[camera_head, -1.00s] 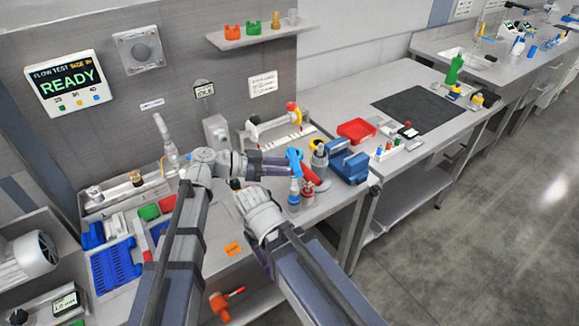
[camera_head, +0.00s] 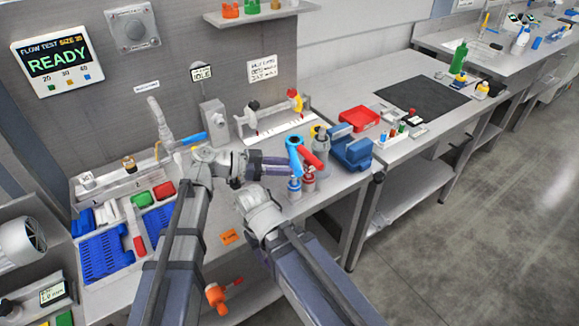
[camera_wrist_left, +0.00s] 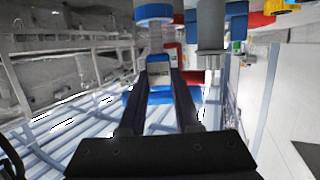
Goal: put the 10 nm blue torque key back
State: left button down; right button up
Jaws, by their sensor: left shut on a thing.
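The blue torque key (camera_head: 295,147) stands roughly upright near the bench's right end, with a blue top and a white-and-blue lower body. My left gripper (camera_head: 284,165) reaches it from the left and is shut on it. In the left wrist view the key (camera_wrist_left: 158,70) shows between the fingers of my left gripper (camera_wrist_left: 160,92), its label facing the camera but too blurred to read. A red torque key (camera_head: 311,161) is close beside it on the right. My right gripper is largely hidden by its own wrist; its jaws cannot be made out.
A grey cylinder (camera_head: 321,143) and a blue vise (camera_head: 351,150) stand just right of the keys. A white rack (camera_head: 272,128) is behind. A red bin (camera_head: 360,118) and a dark mat (camera_head: 421,100) lie on the far bench. Blue trays (camera_head: 103,256) are at left.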

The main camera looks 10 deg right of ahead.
pick_arm(q)
jog(key=shift+f+b, duration=0.6)
jog(key=shift+b, duration=0.05)
jog(key=c, duration=0.5)
grip_release()
jog(key=p+v, duration=0.2)
jog(key=v, duration=0.6)
jog(key=shift+d, duration=0.1)
